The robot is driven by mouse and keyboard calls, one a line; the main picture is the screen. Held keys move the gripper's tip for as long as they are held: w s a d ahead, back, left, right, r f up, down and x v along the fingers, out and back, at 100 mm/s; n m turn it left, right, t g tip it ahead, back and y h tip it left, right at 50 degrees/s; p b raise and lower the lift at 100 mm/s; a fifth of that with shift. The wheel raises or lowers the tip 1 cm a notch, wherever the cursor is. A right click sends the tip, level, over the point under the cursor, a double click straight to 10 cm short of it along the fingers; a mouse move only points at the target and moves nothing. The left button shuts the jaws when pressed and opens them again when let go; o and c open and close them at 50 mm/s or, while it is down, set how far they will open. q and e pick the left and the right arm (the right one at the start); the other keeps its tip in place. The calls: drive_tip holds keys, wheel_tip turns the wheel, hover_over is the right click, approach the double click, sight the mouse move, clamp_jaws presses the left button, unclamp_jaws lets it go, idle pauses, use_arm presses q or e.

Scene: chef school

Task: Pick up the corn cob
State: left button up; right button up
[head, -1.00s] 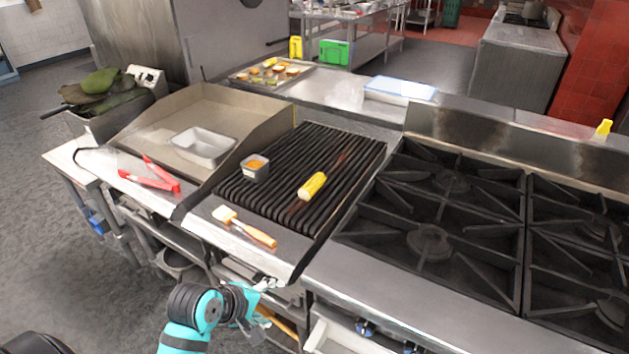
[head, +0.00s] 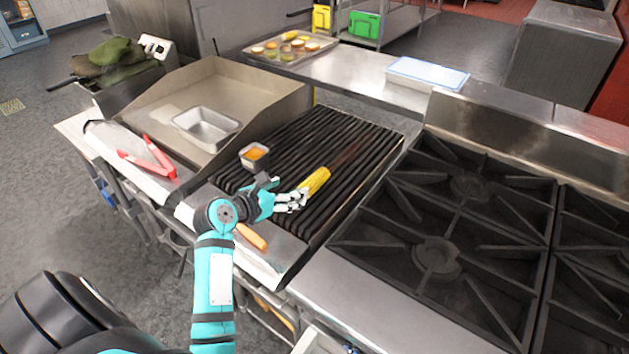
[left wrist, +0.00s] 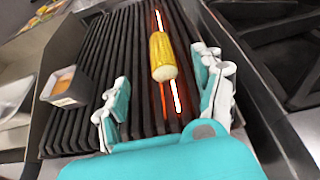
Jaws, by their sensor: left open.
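The yellow corn cob (head: 315,181) lies on the dark ribbed grill (head: 352,146). In the left wrist view the cob (left wrist: 162,57) lies along the bars, its pale cut end facing me, with glowing orange heat lines beneath it. My left gripper (head: 296,198) is open at the near end of the cob. In the left wrist view its two fingers (left wrist: 166,95) are spread wide, with the cob ahead between them and no visible contact. My right gripper is not in view.
A small container of orange sauce (head: 254,156) sits on the grill left of the gripper. A brush handle (head: 251,236) shows behind my arm on the front ledge. Red tongs (head: 150,160) and a metal pan (head: 205,130) are further left. Black burner grates (head: 440,257) stand right.

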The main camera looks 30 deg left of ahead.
sight(307, 183)
use_arm(q)
drive_tip(key=x, duration=0.4)
drive_tip(key=shift+x, duration=0.85)
drive_tip(key=x, duration=0.4)
drive_tip(key=shift+f+p, duration=0.35)
drive_tip(key=shift+w+f, duration=0.15)
drive_tip(key=shift+w, duration=0.2)
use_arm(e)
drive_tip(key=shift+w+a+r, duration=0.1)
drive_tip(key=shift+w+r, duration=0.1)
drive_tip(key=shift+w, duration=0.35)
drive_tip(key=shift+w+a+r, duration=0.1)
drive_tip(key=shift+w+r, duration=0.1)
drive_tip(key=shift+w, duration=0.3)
use_arm(q)
drive_tip(key=c, duration=1.3)
drive_tip(key=shift+c, duration=0.2)
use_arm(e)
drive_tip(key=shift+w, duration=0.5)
